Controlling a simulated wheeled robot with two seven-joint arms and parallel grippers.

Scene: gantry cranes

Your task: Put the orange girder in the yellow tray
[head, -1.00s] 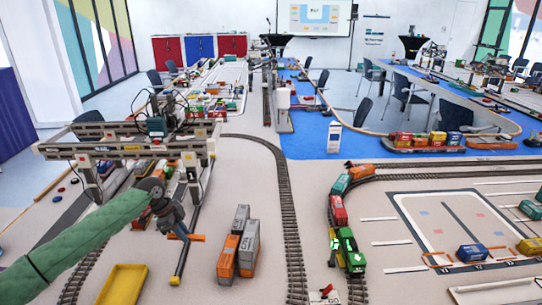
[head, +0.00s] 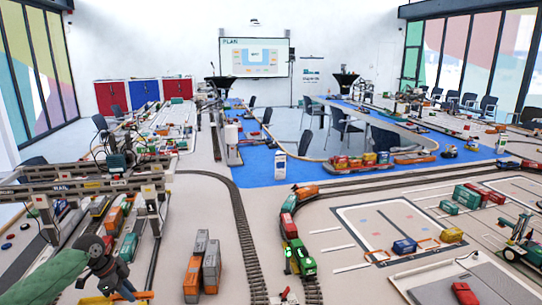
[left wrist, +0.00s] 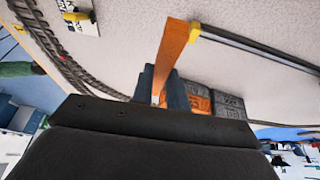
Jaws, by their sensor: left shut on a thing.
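My left gripper (head: 124,290) is low at the left of the head view, pointing down and shut on the orange girder (head: 143,296). The girder sticks out on its right side. In the left wrist view the girder (left wrist: 172,48) runs out from between the two blue-grey fingers (left wrist: 161,88), beside the yellow end of a dark bar. I cannot tell whether the girder touches the surface. The yellow tray is not in the current views. My right gripper is not in view.
Orange and grey containers (head: 202,265) stand right of my left gripper. A grey gantry crane (head: 95,185) stands behind it, over orange and green containers. A curved track (head: 240,235) and a train with a green engine (head: 299,258) lie further right.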

